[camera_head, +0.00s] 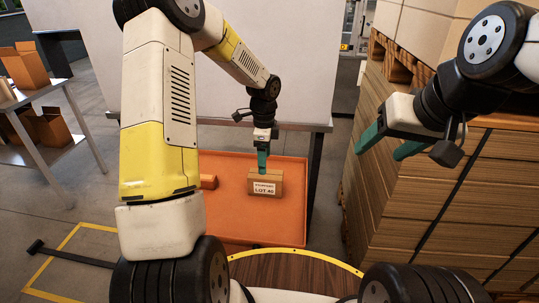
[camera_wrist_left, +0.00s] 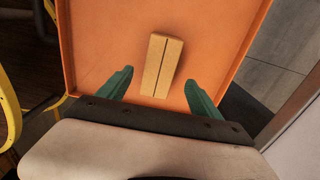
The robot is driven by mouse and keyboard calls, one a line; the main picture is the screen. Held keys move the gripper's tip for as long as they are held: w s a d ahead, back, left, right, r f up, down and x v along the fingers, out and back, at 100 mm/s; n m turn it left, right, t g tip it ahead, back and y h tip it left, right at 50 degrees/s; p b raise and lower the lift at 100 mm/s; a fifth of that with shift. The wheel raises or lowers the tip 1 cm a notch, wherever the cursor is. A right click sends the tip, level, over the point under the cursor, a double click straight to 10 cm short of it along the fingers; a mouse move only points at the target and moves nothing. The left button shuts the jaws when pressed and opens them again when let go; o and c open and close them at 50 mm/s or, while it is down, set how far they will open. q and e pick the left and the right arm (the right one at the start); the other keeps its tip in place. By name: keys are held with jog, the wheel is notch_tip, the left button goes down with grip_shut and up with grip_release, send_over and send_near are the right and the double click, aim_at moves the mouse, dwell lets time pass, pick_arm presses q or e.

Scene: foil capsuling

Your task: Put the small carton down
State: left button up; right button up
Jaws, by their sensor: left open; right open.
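The small carton (camera_head: 265,187), tan with a white label reading LOT 40, is in the orange tray (camera_head: 235,222), seemingly resting on its floor. My left gripper (camera_head: 262,163) points down right at the carton's top edge. In the left wrist view the carton (camera_wrist_left: 161,66) lies on the orange surface (camera_wrist_left: 95,40), between and ahead of the open green fingers (camera_wrist_left: 158,80), with a gap on each side. My right gripper (camera_head: 379,152) is open and empty, raised at the right beside the stacked cardboard.
A tall cardboard stack (camera_head: 440,190) stands at the right. A shelf with open boxes (camera_head: 27,66) is at the left. A pale panel (camera_head: 310,60) rises behind the tray. The tray's front is clear.

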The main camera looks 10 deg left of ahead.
pick_arm(q)
jog(key=s+a+r+n+t, duration=0.2)
jog(key=s+r+n, duration=0.25)
jog(key=r, duration=0.65)
jog(key=s+r+n+t+h, duration=0.1)
jog(key=s+r+n+t, duration=0.1)
jog(key=s+r+n, duration=0.4)
jog(key=s+r+n+t+h, duration=0.1)
jog(key=s+r+n, duration=0.6)
jog(key=s, duration=0.8)
jog(key=shift+a+t, duration=0.2)
jog(key=shift+t, duration=0.4)
